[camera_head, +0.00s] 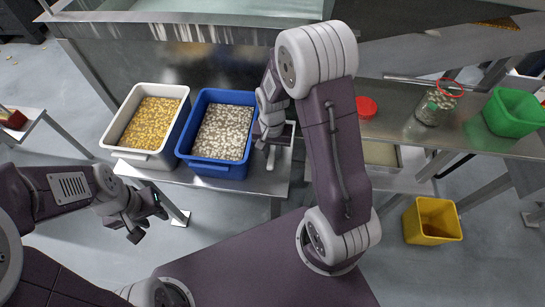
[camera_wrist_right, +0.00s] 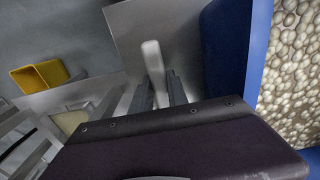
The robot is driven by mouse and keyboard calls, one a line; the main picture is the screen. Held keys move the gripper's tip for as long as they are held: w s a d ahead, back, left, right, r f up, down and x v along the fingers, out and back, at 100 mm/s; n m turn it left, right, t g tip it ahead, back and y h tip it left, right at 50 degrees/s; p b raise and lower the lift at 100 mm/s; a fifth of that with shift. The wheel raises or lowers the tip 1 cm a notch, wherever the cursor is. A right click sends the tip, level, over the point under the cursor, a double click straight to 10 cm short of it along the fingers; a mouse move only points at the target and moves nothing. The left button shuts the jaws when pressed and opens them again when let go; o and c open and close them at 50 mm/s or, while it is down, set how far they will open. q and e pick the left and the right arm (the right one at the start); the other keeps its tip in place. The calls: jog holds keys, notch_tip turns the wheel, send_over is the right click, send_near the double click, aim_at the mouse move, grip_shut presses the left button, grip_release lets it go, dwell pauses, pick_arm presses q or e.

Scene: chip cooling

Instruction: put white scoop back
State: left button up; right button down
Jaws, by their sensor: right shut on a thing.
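My right gripper (camera_head: 270,148) is over the metal table, just right of the blue bin (camera_head: 211,170). In the right wrist view its two fingers (camera_wrist_right: 158,92) are shut on a white, rounded bar, the white scoop (camera_wrist_right: 152,62). The scoop shows only as a small pale piece below the gripper in the head view (camera_head: 271,159); the rest of it is hidden. The blue bin holds pale, whitish chips. My left gripper (camera_head: 150,222) hangs in front of the table, empty, with its fingers apart.
A white bin (camera_head: 149,158) with yellow chips stands left of the blue bin. On the right table are a red lid (camera_head: 366,107), a glass jar (camera_head: 432,113) and a green bin (camera_head: 513,112). A yellow bin (camera_head: 432,221) stands on the floor.

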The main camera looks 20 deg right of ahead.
notch_tip(320, 180, down, 3)
jog(key=shift+r+b, duration=0.1)
jog(key=shift+b, duration=0.2)
jog(key=c, duration=1.7)
grip_release()
jog(key=o, duration=0.4)
